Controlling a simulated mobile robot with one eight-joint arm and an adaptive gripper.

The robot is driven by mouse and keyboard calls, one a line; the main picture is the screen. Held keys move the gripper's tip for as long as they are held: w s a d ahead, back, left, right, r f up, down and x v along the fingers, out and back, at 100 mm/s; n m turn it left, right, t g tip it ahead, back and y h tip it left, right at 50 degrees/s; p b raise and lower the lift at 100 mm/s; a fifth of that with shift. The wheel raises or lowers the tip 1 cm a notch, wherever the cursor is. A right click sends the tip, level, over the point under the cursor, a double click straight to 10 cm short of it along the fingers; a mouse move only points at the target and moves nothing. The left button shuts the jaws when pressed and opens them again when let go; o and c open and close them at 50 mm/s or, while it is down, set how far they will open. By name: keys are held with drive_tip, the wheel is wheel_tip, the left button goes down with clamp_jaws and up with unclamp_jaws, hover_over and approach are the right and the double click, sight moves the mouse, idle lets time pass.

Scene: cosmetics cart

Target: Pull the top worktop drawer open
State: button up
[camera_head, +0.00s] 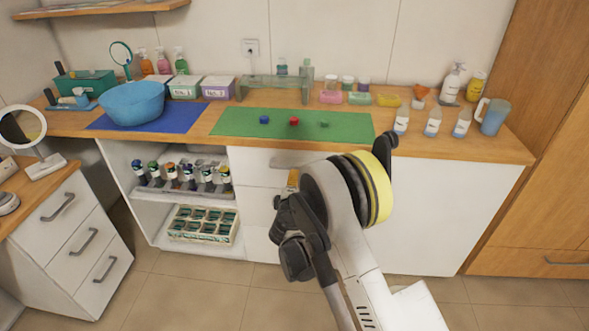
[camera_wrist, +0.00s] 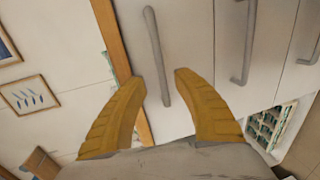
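The top worktop drawer (camera_head: 252,163) is a white front just under the wooden worktop edge, and it looks closed. Its grey bar handle (camera_head: 286,161) is partly hidden behind my arm; in the wrist view the same handle (camera_wrist: 157,55) shows as a long bar beside the wooden edge. My gripper (camera_head: 292,178) is in front of the drawers, with a yellow-orange finger showing. In the wrist view my gripper (camera_wrist: 160,82) has its two fingers apart, one on each side of the handle's near end. I cannot tell whether either finger touches it.
Further drawer handles (camera_wrist: 245,40) lie to the right in the wrist view. The worktop (camera_head: 450,146) holds a green mat (camera_head: 235,122) with small coloured pieces. Open shelves (camera_head: 150,222) with bottles are left of the drawers. A separate drawer cabinet (camera_head: 75,235) stands at the far left.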

drive_tip(key=b+x, duration=0.3)
drive_tip(key=x, duration=0.6)
drive_tip(key=shift+w, duration=0.25)
clamp_jaws()
